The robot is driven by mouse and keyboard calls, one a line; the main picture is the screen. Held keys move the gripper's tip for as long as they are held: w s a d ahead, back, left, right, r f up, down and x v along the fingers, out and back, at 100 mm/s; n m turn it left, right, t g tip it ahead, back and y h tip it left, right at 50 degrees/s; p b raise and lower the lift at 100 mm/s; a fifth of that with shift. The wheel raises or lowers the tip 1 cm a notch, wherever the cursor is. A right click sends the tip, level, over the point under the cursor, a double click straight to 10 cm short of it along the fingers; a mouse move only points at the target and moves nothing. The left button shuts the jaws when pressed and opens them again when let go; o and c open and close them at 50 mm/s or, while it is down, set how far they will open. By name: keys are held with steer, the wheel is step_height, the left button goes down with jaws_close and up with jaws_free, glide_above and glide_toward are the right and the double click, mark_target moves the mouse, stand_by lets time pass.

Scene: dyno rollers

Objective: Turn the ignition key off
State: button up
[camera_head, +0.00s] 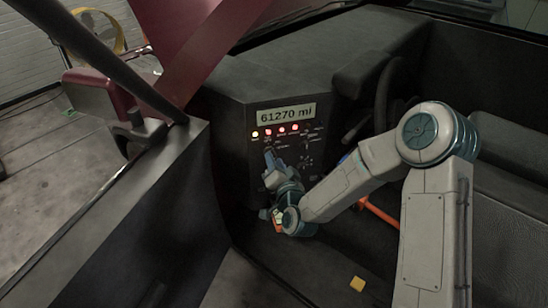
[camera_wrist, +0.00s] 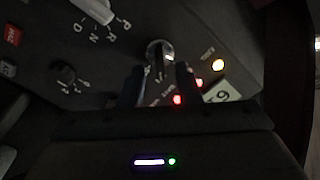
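The ignition key (camera_wrist: 160,52) sits in a round silver lock in the dash panel, in the upper middle of the wrist view. My gripper (camera_wrist: 160,84) has a dark finger on each side of the key's line, with a gap between them. The key shows between and just beyond the fingertips, and I cannot tell whether they touch it. In the head view my gripper (camera_head: 270,155) points up at the panel below the warning lights, and its fingertips and the key are too small to make out clearly.
The dash (camera_head: 230,125) has a lit "61270 mi" display (camera_head: 286,114) with yellow and red lights on below it. A gear lever (camera_wrist: 95,10) marked P, R, N, D and a small knob (camera_wrist: 65,75) lie left of the key. A steering wheel (camera_head: 383,95) stands right.

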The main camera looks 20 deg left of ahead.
steer(key=shift+x, duration=1)
jaws_close()
